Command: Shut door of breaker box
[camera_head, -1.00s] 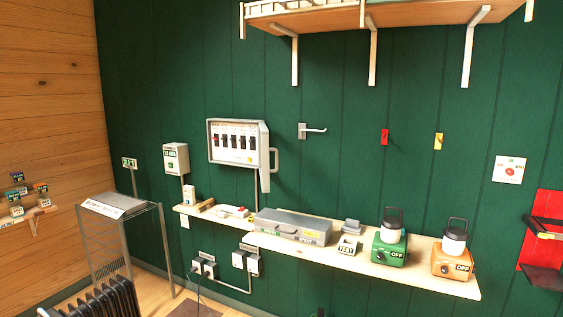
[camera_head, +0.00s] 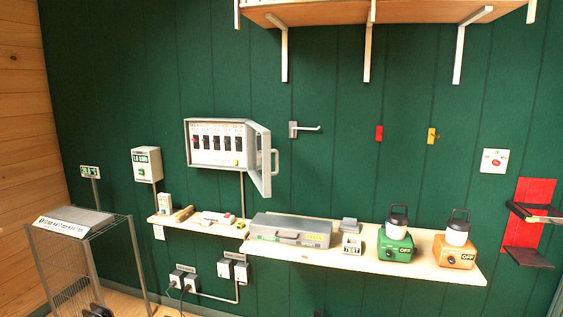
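The breaker box (camera_head: 216,143) is mounted on the green wall, left of centre. Its front is exposed and shows a row of several dark switches, one with red on it. Its grey door (camera_head: 260,160) is hinged on the right side and stands open, swung out toward me. A handle (camera_head: 275,162) sticks out from the door's right face. Neither of my grippers is in view.
A wooden shelf (camera_head: 437,271) runs along the wall below the box. It carries a grey case (camera_head: 290,230), a green lantern (camera_head: 396,240) and an orange lantern (camera_head: 455,245). A wire rack (camera_head: 85,222) stands at lower left. An upper shelf (camera_head: 410,12) overhangs the wall.

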